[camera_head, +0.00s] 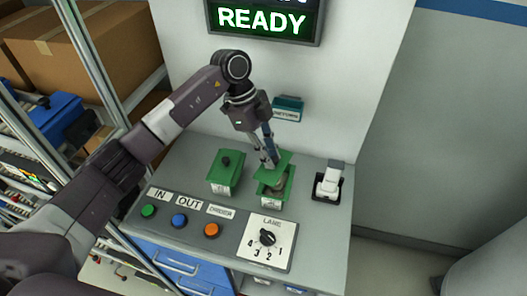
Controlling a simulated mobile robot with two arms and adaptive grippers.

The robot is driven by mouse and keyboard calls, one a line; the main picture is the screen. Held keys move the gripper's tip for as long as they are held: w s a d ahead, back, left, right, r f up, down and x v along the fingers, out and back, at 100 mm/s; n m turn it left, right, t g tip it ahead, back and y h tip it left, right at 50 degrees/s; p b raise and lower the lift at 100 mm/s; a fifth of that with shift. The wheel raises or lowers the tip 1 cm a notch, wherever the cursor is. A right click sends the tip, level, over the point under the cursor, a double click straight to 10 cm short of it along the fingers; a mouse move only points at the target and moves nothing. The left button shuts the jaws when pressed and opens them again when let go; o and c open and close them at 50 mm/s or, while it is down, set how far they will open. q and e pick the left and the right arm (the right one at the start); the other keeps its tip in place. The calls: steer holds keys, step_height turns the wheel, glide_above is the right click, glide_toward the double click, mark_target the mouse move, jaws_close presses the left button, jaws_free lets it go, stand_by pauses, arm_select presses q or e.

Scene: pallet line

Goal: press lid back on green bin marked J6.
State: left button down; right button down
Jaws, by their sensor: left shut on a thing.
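My left gripper (269,160) is shut on a green lid (283,161) just above the right-hand green bin (286,192). The lid is over the back part of this bin, and the front of its opening shows with something greyish inside. The gripper fingers hide where the lid is held. A second green bin (222,185) stands to the left with its lid on and a dark knob on top. Both bins have small white labels that are too small to read, so I cannot tell which is J6. My right gripper is not in view.
The grey counter has green, blue and orange buttons (180,220) and a lane dial (267,237) in front of the bins. A white lever (330,178) stands at the right. A wall with a READY screen (262,20) rises behind. Shelves with boxes (115,45) are at the left.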

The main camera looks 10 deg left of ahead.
arm_select(q)
steer(key=shift+d+f+n+t, duration=0.1)
steer(key=shift+d+n+t, duration=0.4)
steer(key=shift+n, duration=0.7)
steer(key=shift+f+b, duration=1.8)
steer(key=shift+f, duration=1)
steer(key=shift+r, duration=0.15)
steer(key=shift+p, duration=0.3)
steer(key=c, duration=1.7)
jaws_free()
steer(key=shift+c, duration=0.2)
steer(key=shift+o, duration=0.3)
